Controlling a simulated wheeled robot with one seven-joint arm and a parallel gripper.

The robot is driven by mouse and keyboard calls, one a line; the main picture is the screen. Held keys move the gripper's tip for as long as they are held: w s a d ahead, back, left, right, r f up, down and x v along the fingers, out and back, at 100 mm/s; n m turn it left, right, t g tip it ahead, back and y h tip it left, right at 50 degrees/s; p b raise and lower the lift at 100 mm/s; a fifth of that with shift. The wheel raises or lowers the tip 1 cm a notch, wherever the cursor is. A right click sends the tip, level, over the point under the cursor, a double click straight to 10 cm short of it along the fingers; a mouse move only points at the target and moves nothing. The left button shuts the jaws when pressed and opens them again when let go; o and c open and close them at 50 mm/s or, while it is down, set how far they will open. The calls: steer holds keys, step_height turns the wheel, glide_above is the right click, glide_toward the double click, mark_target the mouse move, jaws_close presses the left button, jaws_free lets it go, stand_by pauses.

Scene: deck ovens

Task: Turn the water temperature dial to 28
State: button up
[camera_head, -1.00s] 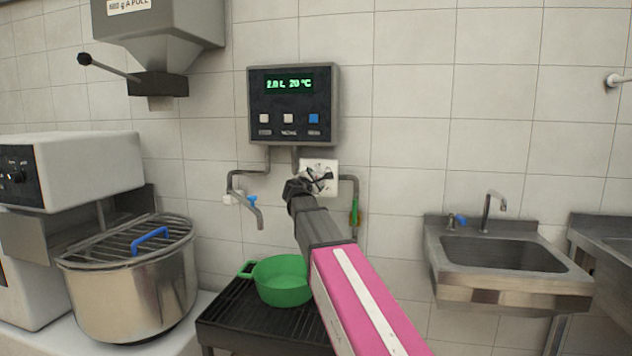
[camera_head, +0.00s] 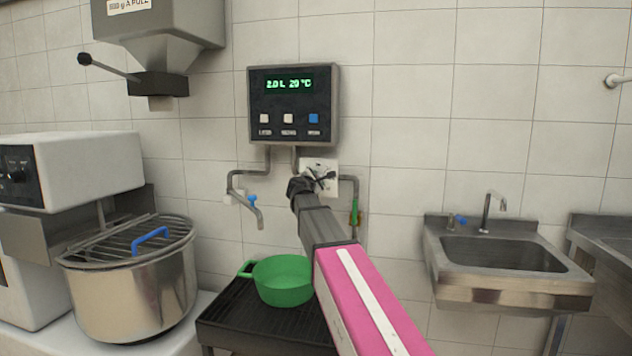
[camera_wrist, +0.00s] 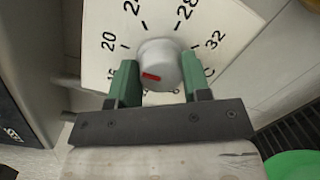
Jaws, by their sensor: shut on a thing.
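The white dial plate (camera_head: 320,164) is on the wall below the control box, partly covered by my gripper (camera_head: 322,178). In the wrist view the plate (camera_wrist: 105,22) carries numbers; 20, 28 and 32 are readable, others are cut off or hidden. The round white knob (camera_wrist: 160,62) sits between my green fingers (camera_wrist: 158,82), one on each side, and my gripper is shut on it. A red mark (camera_wrist: 151,77) shows on the knob's lower left; I cannot tell exactly which number it points to. The control box display (camera_head: 289,84) seems to read 2.0 L and 20 °C.
Pipes and a tap (camera_head: 254,205) are left of the dial, with a green pot (camera_head: 283,281) on a black rack (camera_head: 235,318) below. A mixer bowl (camera_head: 130,285) stands left, a steel sink (camera_head: 505,252) right.

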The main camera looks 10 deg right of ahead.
steer(key=m+y, duration=0.1)
steer(key=m, duration=0.9)
steer(key=m+y, duration=0.1)
steer(key=m, duration=0.4)
steer(key=shift+s+d+m+y, duration=0.1)
steer(key=shift+d+m+y, duration=0.05)
steer(key=shift+m+y, duration=0.2)
steer(key=shift+m, duration=0.25)
stand_by(0.4)
steer(key=o, duration=0.9)
steer(key=shift+s, duration=0.1)
